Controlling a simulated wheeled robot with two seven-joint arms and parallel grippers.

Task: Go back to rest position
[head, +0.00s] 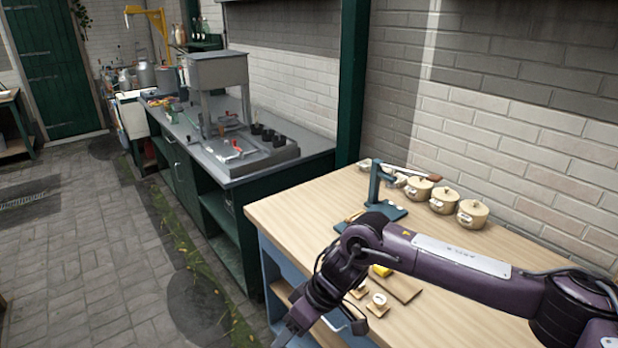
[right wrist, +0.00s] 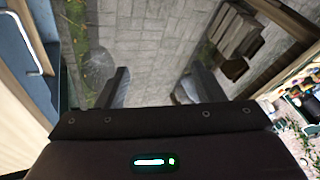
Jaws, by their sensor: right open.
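My right arm reaches in from the right over the wooden table in the head view. Its gripper (head: 293,330) hangs low past the table's left edge, partly cut off by the bottom of the picture. In the right wrist view the right gripper (right wrist: 158,90) has its two fingers spread apart. Nothing is between them, and grey paving shows behind. My left gripper is not in view.
The wooden table (head: 300,212) carries several cream lidded pots (head: 472,213), a blue stand (head: 376,185) and small wooden pieces (head: 378,304). A grey-topped counter (head: 235,165) stands beyond. A white brick wall (head: 500,135) closes the back. Paved floor (head: 90,250) is open at left.

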